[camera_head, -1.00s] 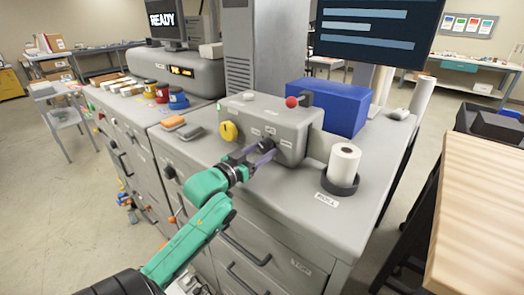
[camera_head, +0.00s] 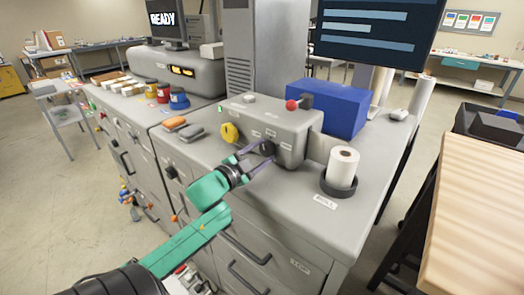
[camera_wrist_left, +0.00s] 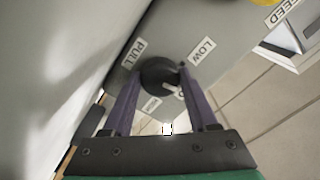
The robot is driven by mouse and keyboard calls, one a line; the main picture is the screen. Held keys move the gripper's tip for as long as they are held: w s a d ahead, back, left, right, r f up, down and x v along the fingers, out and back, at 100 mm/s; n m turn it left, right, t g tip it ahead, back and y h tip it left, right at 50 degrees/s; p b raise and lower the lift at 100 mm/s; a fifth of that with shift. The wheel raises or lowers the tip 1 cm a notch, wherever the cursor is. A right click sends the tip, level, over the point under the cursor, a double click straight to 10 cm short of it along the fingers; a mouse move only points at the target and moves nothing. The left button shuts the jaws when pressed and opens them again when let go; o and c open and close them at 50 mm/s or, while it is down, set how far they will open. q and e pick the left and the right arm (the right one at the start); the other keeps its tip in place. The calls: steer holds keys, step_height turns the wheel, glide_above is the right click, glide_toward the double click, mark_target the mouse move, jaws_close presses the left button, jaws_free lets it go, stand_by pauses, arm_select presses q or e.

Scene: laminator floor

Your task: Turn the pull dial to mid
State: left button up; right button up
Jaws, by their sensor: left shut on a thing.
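The pull dial (camera_head: 268,147) is a dark round knob on the front of the grey control box (camera_head: 292,133). In the left wrist view the dial (camera_wrist_left: 160,74) sits beside a PULL label (camera_wrist_left: 133,53) and a LOW label (camera_wrist_left: 202,52). Two more labels below it are partly hidden or too blurred to read surely. My left gripper (camera_head: 259,154) is shut on the dial, with one purple finger on each side. A small pale mark shows at the dial's lower right edge in the wrist view. My right gripper is not in view.
A yellow knob (camera_head: 230,132) is left of the dial on the same box. A red ball-ended lever (camera_head: 292,105) stands above. A white roll (camera_head: 342,168) stands in a dark holder to the right, and a blue box (camera_head: 327,108) sits behind. Grey drawers are below.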

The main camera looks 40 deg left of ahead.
arm_select(q)
steer(key=shift+m, duration=1.2)
steer(key=o, duration=1.4)
steer(key=s+b, duration=0.2)
steer(key=s, duration=1.2)
steer(key=shift+s+d, duration=0.15)
steer(key=shift+s, duration=0.1)
